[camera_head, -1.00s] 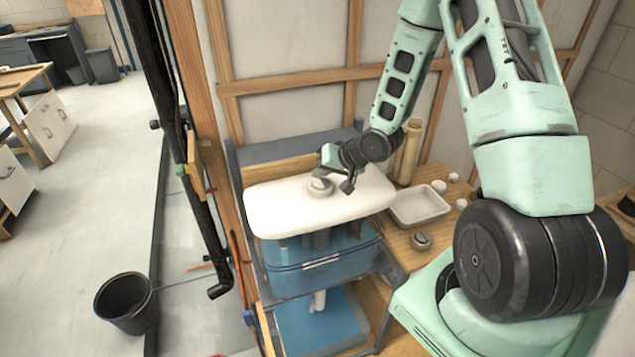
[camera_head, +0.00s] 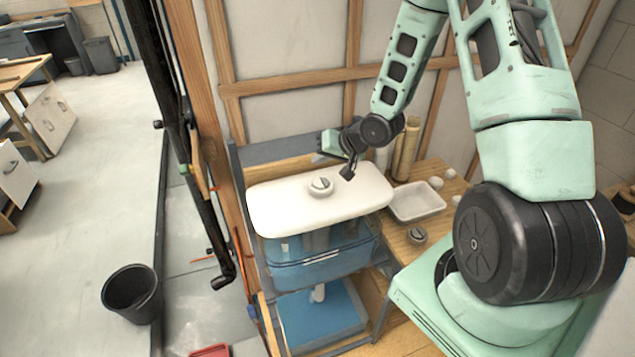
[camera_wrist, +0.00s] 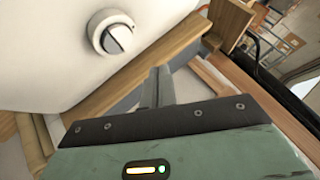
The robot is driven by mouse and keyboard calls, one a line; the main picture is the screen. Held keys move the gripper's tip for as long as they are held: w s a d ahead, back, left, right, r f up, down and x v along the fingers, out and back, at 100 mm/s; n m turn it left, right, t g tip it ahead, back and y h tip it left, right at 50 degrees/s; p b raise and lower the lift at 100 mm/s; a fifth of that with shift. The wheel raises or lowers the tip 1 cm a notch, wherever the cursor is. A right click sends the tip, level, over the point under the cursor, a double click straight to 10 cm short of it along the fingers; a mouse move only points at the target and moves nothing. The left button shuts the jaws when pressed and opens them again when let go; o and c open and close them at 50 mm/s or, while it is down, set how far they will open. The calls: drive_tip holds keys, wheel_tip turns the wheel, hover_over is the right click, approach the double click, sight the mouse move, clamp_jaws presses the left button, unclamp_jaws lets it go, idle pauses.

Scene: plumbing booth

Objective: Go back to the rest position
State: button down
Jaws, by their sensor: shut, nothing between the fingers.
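My gripper (camera_head: 347,173) is above the back right part of the white tank lid (camera_head: 277,207) in the head view, apart from the round button. In the wrist view, my gripper's fingers (camera_wrist: 158,75) are together with nothing between them. The grey round button (camera_head: 320,186) sits on the lid near its middle; it also shows in the wrist view (camera_wrist: 113,35). The lid rests on a see-through blue tank (camera_head: 322,262).
A wooden bench (camera_head: 432,173) at the right of the tank bears a white tray (camera_head: 418,202), a dark round part (camera_head: 417,235) and beige tubes (camera_head: 405,150). A timber-framed wall (camera_head: 285,110) stands behind. A black bucket (camera_head: 131,295) is on the floor at left.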

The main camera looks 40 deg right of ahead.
idle(0.4)
drive_tip(key=s+a+n+g+h+b, duration=0.1)
drive_tip(key=s+a+n+g+b, duration=0.2)
drive_tip(key=a, duration=0.6)
drive_tip(key=s+a+n+g+b, duration=0.1)
drive_tip(key=s+a+n+b, duration=0.3)
drive_tip(key=a, duration=0.5)
drive_tip(key=s+a+n+g+b, duration=0.2)
drive_tip(key=s+a+n+b, duration=0.1)
drive_tip(key=s, duration=0.8)
drive_tip(key=s+a+r+n+g+h+b, duration=0.1)
drive_tip(key=s+a+b, duration=0.3)
drive_tip(key=s, duration=0.7)
drive_tip(key=shift+s+a+r+n+g+h, duration=0.2)
drive_tip(key=shift+s+a+n+g+h, duration=0.1)
drive_tip(key=shift+a+n+g, duration=0.55)
idle(1.4)
